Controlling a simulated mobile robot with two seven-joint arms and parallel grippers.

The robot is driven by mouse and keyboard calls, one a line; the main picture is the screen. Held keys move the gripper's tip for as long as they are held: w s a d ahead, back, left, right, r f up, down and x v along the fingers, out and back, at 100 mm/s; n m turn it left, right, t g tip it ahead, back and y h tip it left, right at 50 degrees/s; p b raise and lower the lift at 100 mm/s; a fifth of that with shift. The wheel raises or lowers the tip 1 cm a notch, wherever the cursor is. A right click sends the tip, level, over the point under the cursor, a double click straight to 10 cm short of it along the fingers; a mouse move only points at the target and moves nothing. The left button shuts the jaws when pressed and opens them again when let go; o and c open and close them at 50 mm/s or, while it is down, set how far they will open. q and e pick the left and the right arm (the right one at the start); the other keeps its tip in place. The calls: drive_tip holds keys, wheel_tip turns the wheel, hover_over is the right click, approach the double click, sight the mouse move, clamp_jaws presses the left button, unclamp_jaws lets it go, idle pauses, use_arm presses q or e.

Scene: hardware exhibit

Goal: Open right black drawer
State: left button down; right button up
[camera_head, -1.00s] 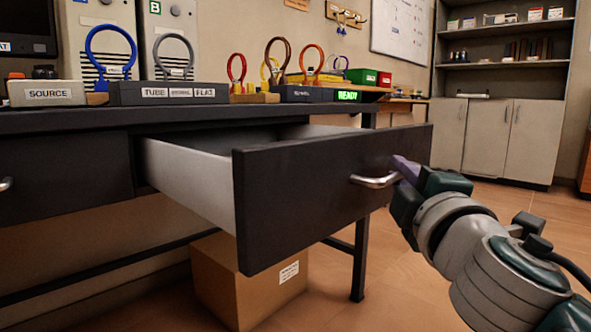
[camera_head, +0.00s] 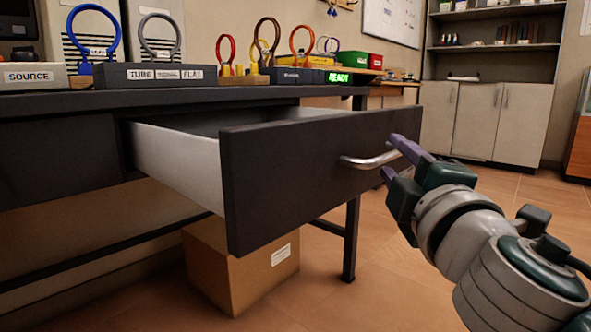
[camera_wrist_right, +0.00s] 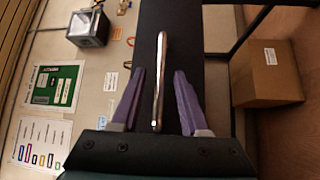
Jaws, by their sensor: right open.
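The right black drawer (camera_head: 290,180) is pulled well out of the desk, with its pale side wall (camera_head: 178,160) and part of its inside showing. Its silver bar handle (camera_head: 372,160) is on the front panel. My right gripper (camera_head: 396,158) is open at the handle's right end. In the right wrist view the handle (camera_wrist_right: 160,80) lies between the two purple fingers of the right gripper (camera_wrist_right: 157,95), with a gap on both sides. My left gripper is not in view.
A cardboard box (camera_head: 240,262) stands on the floor under the drawer. The black desk top (camera_head: 60,103) carries a row of coloured rings on bases. Pale cabinets (camera_head: 485,120) stand at the back right. The floor right of the desk is clear.

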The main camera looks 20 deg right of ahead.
drive_tip(key=v, duration=0.7)
drive_tip(key=shift+s+b, duration=0.15)
drive_tip(key=shift+b, duration=0.2)
drive_tip(key=shift+f, duration=0.1)
drive_tip(key=s+d+r+m+g+p, duration=0.1)
drive_tip(key=s+r+m+g+p, duration=0.25)
drive_tip(key=r+p, duration=0.7)
drive_tip(key=s+d+r+m+g+p, duration=0.1)
drive_tip(key=s+r+m+g+p, duration=0.3)
drive_tip(key=p, duration=1.2)
drive_tip(key=s+a+r+m+g+y+p, duration=0.1)
drive_tip(key=s+a+r+g+y+p, duration=0.3)
drive_tip(key=r+p, duration=0.85)
drive_tip(key=s+a+r+m+g+y+p, duration=0.1)
drive_tip(key=s+a+r+g+y+p, duration=0.4)
drive_tip(key=r+p, duration=0.8)
wheel_tip(320, 180, up, 33)
drive_tip(key=s+a+t+h+p, duration=0.1)
drive_tip(key=t+p, duration=0.1)
drive_tip(key=p, duration=3.7)
drive_tip(key=shift+s+a+f, duration=0.25)
drive_tip(key=shift+a, duration=0.15)
